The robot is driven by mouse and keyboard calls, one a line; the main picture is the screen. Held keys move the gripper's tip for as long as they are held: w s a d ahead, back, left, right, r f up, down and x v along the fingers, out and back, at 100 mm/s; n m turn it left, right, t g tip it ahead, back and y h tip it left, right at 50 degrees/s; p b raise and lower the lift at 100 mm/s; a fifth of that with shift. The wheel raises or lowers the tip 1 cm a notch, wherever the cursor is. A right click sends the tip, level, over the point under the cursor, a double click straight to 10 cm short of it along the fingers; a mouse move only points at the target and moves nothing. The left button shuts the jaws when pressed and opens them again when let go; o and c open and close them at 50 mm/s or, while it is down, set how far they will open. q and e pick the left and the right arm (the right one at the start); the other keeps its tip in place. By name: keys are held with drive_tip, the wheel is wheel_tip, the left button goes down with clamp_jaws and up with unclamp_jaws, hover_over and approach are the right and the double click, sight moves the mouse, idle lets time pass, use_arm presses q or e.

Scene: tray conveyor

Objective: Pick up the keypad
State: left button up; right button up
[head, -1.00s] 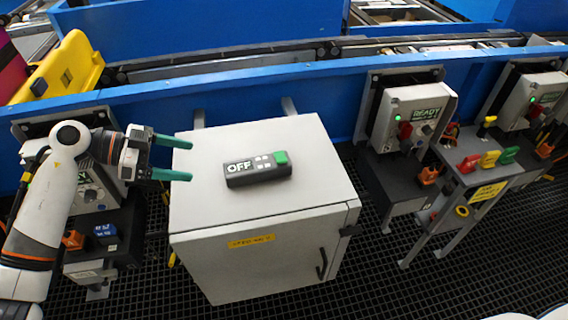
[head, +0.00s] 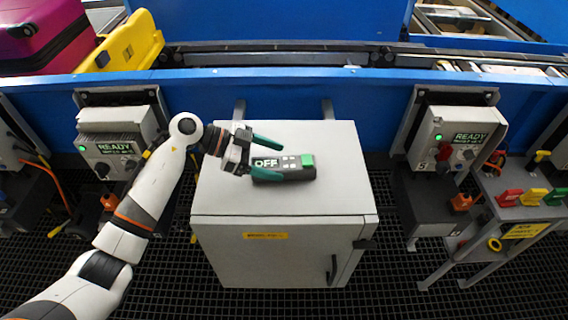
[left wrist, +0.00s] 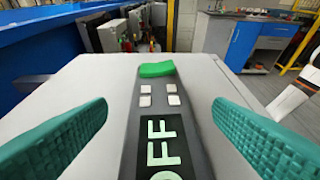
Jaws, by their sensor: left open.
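The keypad (head: 290,174) is a dark grey bar with a lit OFF display, small pale buttons and a green button at its right end. It lies on top of the light grey cabinet (head: 345,200). My left gripper (head: 273,158) is open at the keypad's left end, its green fingers above and below the display in the head view. In the left wrist view the keypad (left wrist: 157,105) runs lengthwise between the two open fingers (left wrist: 160,135), with gaps on both sides. The OFF display is cut by the lower picture edge. My right gripper is not in view.
A blue conveyor wall (head: 370,95) runs behind the cabinet. Control boxes reading READY stand left (head: 118,148) and right (head: 465,139). A small stand with coloured handles (head: 525,197) is at far right. The cabinet top around the keypad is clear.

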sight(286, 162)
use_arm(q)
drive_tip(key=x, duration=0.3)
drive_tip(key=shift+d+f, duration=0.1)
drive_tip(key=shift+d, duration=0.05)
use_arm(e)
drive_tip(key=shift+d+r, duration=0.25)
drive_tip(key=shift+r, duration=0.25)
use_arm(q)
drive_tip(key=shift+c, duration=0.3)
drive_tip(key=c, duration=1.2)
drive_tip(key=shift+r, duration=0.2)
wheel_tip(286, 162, up, 10)
drive_tip(key=shift+f+b, duration=0.2)
drive_tip(key=shift+b, duration=0.3)
drive_tip(key=shift+r, duration=0.1)
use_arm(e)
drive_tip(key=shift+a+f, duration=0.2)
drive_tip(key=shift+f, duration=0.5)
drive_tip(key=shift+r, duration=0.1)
